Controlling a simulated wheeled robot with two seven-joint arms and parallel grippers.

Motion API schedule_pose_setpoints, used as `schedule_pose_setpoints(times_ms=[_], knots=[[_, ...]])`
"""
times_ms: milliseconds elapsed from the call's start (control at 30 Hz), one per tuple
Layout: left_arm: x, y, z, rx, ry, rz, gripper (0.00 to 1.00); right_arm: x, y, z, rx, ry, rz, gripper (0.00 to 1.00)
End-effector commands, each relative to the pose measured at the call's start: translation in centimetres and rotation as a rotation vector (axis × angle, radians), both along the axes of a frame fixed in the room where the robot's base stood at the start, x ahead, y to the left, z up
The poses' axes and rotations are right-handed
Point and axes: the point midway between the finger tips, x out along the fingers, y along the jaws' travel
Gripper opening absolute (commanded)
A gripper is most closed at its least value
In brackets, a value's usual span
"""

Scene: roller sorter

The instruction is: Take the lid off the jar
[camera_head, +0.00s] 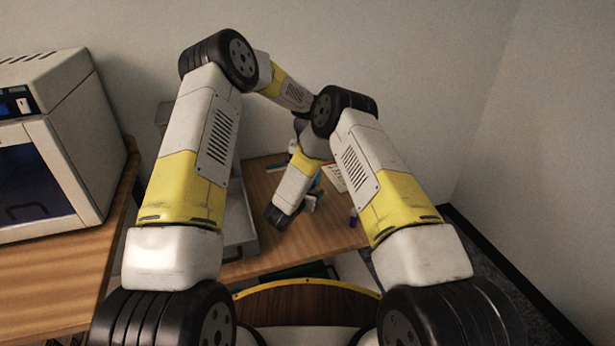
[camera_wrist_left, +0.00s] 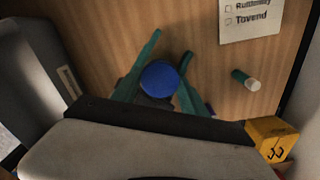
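A round blue lid (camera_wrist_left: 160,79) shows whole from above in the left wrist view. It lies between the two teal fingers of my left gripper (camera_wrist_left: 172,46), which stand apart on either side of it. Whether the fingers touch the lid cannot be told. Something dark shows just below the lid; the jar's body cannot be made out. In the head view my own arms cover the lid and the jar.
A wooden table (camera_head: 336,238) carries a printed sheet (camera_wrist_left: 249,18) and a small teal tube with a pale end (camera_wrist_left: 245,80). A yellow numbered block (camera_wrist_left: 271,138) is at the right. A grey tray (camera_head: 238,220) stands left. A large white machine (camera_head: 62,165) sits on another table.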

Motion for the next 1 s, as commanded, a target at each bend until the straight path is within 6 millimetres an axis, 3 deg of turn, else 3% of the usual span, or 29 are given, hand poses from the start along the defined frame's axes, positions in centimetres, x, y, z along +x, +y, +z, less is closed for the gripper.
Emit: schedule_pose_setpoints(times_ms=[33, 200, 233, 533, 833, 867, 933, 1000], knots=[[0.00, 0.00, 0.02, 0.000, 0.000, 0.000, 0.37, 0.02, 0.00, 0.04, 0.000, -0.001, 0.000, 0.00], [0.00, 0.01, 0.02, 0.000, 0.000, 0.000, 0.03, 0.03, 0.00, 0.04, 0.000, -0.001, 0.000, 0.00], [0.01, 0.01, 0.03, 0.000, 0.000, 0.000, 0.01, 0.03, 0.00, 0.04, 0.000, -0.001, 0.000, 0.00], [0.00, -0.01, 0.06, 0.001, 0.000, 0.259, 0.01, 0.02, -0.01, 0.03, 0.000, -0.001, 0.000, 0.00], [0.00, -0.02, 0.06, 0.000, 0.000, 0.289, 0.01, 0.03, 0.00, 0.03, 0.000, -0.001, 0.000, 0.00], [0.00, -0.02, 0.06, 0.000, 0.000, 0.289, 0.53, 0.03, 0.00, 0.03, 0.000, -0.001, 0.000, 0.00], [0.00, -0.02, 0.06, 0.000, 0.000, 0.289, 0.67, 0.03, 0.00, 0.03, 0.000, -0.001, 0.000, 0.00], [0.00, -0.01, 0.06, 0.000, 0.000, 0.288, 0.71, 0.03, 0.00, 0.03, 0.000, -0.001, 0.000, 0.00]])
